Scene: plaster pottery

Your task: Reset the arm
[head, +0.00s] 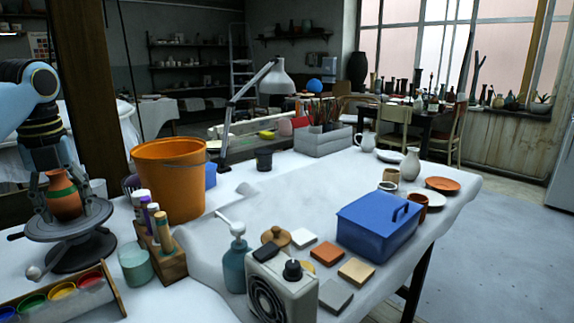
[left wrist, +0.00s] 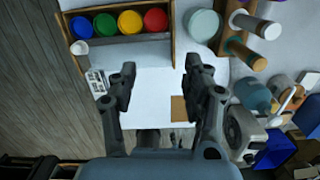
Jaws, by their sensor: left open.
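My left gripper (head: 62,200) hangs pointing down at the left of the head view, its fingers apart. In the left wrist view, the open gripper (left wrist: 160,72) has nothing between its fingers, only white table surface beyond. An orange-red vase with a green band (head: 64,199) shows between the fingers in the head view. The vase stands on a dark turntable (head: 70,228). The wrist view does not show the vase, so the gripper appears to be in front of it, not holding it. My right gripper is in neither view.
A paint tray (head: 85,297) lies near the front left; it also shows in the wrist view (left wrist: 118,42). An orange bucket (head: 170,180), a wooden tool holder (head: 170,262), a glass jar (head: 135,264) and a blue box (head: 375,228) stand on the white table (head: 310,192). The table's middle is mostly clear.

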